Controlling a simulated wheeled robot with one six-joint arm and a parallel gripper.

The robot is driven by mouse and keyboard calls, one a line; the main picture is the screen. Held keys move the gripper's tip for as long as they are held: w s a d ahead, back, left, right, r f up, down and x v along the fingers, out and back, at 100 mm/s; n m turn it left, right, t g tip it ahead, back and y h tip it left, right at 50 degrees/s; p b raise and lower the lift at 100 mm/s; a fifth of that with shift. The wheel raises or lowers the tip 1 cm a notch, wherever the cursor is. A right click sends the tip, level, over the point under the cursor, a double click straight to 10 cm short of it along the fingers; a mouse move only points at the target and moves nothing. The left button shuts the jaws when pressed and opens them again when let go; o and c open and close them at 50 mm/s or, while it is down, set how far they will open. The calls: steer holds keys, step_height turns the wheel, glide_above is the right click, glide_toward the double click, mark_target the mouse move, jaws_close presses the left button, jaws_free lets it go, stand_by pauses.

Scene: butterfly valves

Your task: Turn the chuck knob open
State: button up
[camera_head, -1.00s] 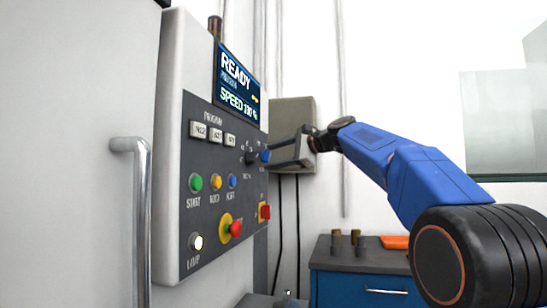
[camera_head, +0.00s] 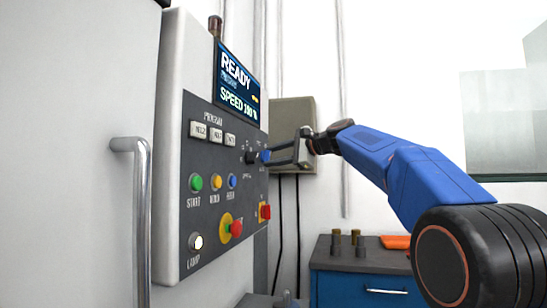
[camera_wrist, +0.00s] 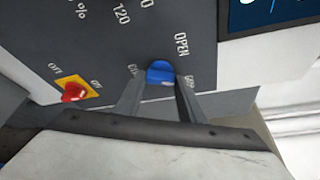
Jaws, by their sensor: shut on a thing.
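The chuck knob is a small blue knob (camera_head: 265,156) at the right edge of the dark control panel (camera_head: 212,165). In the wrist view the blue knob (camera_wrist: 160,71) sits between the two finger ends, below the printed word OPEN. Smaller labels on either side of it are partly hidden by the fingers. My gripper (camera_head: 268,157) reaches in from the right and is shut on the knob. In the wrist view my gripper (camera_wrist: 159,82) has one finger on each side of the knob.
A red switch on a yellow plate (camera_wrist: 73,90) is left of the knob in the wrist view. A red emergency button (camera_head: 236,228) and coloured buttons are lower on the panel. A grey box (camera_head: 294,112) hangs behind my gripper. A blue cabinet (camera_head: 360,288) stands below.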

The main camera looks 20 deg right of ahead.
steer(key=n+t+y, duration=0.1)
steer(key=n, duration=0.2)
steer(key=n+t, duration=0.1)
steer(key=n, duration=0.2)
steer(key=n+y, duration=0.1)
steer(key=n, duration=0.3)
steer(key=shift+f+t+y, duration=0.3)
steer(key=shift+f+t, duration=0.1)
steer(key=shift+n, duration=0.3)
steer(key=o, duration=1)
steer(key=shift+o, duration=0.2)
steer(key=shift+s+d, duration=0.1)
steer(key=v, duration=1.7)
steer(key=shift+f, duration=0.2)
